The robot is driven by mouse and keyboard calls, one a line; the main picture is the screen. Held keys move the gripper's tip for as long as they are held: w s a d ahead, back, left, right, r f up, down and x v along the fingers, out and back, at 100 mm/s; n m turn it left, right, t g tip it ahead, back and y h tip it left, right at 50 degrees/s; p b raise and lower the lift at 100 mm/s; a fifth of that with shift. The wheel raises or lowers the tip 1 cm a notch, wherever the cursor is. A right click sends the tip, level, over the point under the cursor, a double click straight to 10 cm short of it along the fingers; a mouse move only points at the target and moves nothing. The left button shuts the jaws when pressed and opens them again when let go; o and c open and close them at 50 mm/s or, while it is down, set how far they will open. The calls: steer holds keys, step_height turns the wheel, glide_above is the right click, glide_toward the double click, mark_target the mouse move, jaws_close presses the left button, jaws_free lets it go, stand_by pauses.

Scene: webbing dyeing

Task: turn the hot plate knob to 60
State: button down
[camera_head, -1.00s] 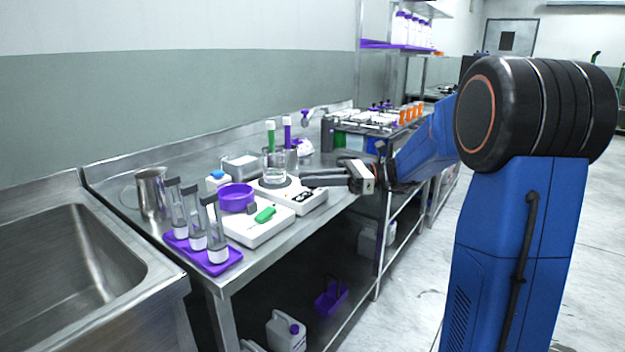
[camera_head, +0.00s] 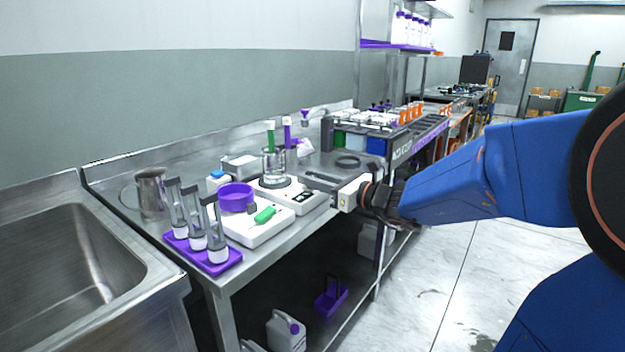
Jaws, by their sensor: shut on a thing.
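The hot plate (camera_head: 283,193) is a white box on the steel bench, with a dark round heating top and a dark display (camera_head: 303,196) on its front. A glass beaker (camera_head: 274,168) stands on the top. My gripper (camera_head: 310,180) reaches in from the right, its grey fingers low over the hot plate's right end. It is shut on what seems to be the hot plate's knob. The knob itself is hidden by the fingers, so its setting cannot be read.
A second white device (camera_head: 245,230) with a purple bowl (camera_head: 236,197) and a green item (camera_head: 265,215) stands nearer. A purple rack (camera_head: 205,250) holds glass cylinders near the sink (camera_head: 60,270). A dark ring (camera_head: 347,161) lies behind my gripper.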

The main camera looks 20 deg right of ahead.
steer(key=shift+m+t+h, duration=0.9)
steer(key=shift+m+h, duration=0.3)
steer(key=shift+h, duration=0.4)
steer(key=shift+m+t+h, duration=0.3)
steer(key=shift+m+h, duration=0.1)
steer(key=shift+h, duration=0.2)
steer(key=c, duration=1.6)
jaws_free()
